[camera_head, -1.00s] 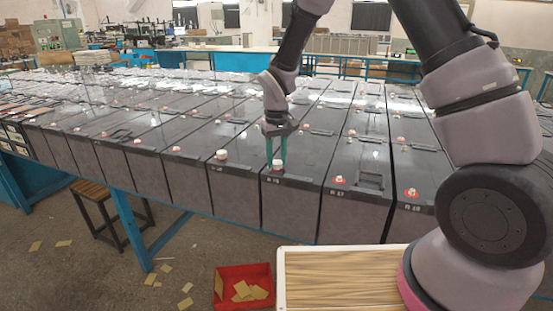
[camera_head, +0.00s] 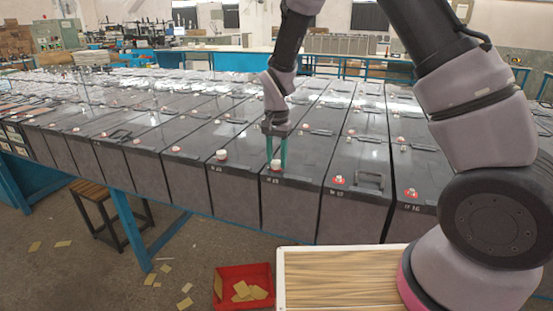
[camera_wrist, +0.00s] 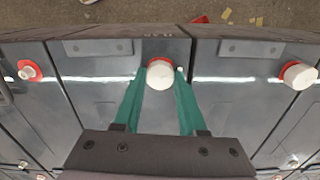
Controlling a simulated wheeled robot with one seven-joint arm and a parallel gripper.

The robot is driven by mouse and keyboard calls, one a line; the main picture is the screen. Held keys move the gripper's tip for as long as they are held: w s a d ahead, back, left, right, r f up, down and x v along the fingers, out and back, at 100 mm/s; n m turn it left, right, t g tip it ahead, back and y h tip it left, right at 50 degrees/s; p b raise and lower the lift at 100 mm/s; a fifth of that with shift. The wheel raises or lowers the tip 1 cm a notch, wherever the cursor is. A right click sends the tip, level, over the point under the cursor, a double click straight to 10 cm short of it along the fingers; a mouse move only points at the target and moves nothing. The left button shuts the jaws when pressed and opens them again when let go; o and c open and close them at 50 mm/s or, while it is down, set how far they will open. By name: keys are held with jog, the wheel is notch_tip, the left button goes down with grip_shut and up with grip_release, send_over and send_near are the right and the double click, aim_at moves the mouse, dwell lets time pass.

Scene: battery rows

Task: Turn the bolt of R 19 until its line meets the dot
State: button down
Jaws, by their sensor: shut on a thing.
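The bolt of R 19 (camera_head: 276,164) has a white round head on a red base. It stands near the front edge of a dark battery (camera_head: 290,192), whose small label is too blurred to read surely. My gripper (camera_head: 276,163) points down over it, with a green finger on either side. In the wrist view the white bolt head (camera_wrist: 160,74) sits between my fingertips (camera_wrist: 161,76), and the gripper is shut on it. Some of the red base shows at its far side. I cannot make out the line on the head or the dot.
A neighbouring battery to the left has a similar white-capped bolt (camera_head: 221,155). A red bin (camera_head: 219,300) and a wood-topped surface (camera_head: 340,282) are in front, below the row.

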aim_at(277, 161)
jog(key=shift+m, duration=0.9)
jog(key=shift+c, duration=2.3)
grip_release()
notch_tip(277, 161, up, 11)
